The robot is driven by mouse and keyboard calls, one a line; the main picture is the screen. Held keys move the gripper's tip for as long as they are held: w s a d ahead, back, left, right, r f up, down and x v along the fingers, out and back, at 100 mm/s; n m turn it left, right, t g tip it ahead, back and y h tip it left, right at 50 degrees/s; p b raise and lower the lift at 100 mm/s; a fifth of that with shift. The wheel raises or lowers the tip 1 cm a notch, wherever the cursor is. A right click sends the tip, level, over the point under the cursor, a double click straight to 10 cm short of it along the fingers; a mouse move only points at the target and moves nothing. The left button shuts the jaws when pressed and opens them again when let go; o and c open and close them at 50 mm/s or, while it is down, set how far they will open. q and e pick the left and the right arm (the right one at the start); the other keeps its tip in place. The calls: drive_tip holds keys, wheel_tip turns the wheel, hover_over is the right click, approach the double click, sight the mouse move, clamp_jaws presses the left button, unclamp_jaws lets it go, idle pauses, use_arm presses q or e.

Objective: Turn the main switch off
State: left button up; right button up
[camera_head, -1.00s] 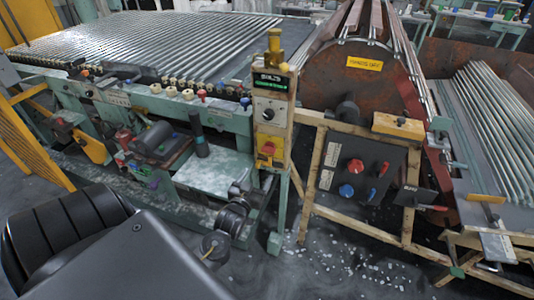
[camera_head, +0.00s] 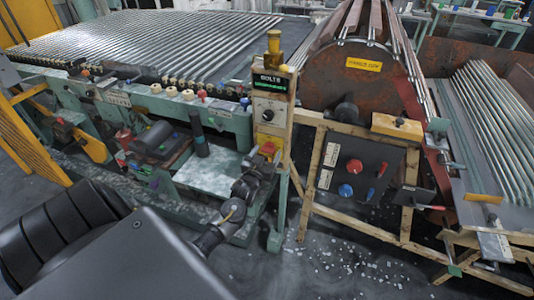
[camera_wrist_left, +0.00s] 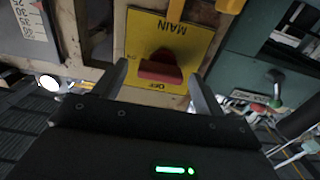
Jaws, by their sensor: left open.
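The main switch is a red handle (camera_head: 267,149) on a yellow plate, low on the front of the upright control post. In the left wrist view the red handle (camera_wrist_left: 160,68) lies roughly crosswise on the yellow plate (camera_wrist_left: 148,28), which reads MAIN and OFF. My left gripper (camera_head: 262,163) is just below and in front of the switch in the head view. In the left wrist view my left gripper (camera_wrist_left: 160,84) is open, with one finger to each side of the handle. No contact with the handle shows. My right gripper is not in view.
The post (camera_head: 272,110) also carries a lit green display (camera_head: 270,84) and a black knob (camera_head: 267,115). A dark panel (camera_head: 357,172) with red and blue knobs stands right of it. The green machine frame (camera_head: 215,120) lies left, close to my left arm.

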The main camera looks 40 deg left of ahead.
use_arm(q)
drive_tip(key=shift+w, duration=0.2)
drive_tip(key=c, duration=1)
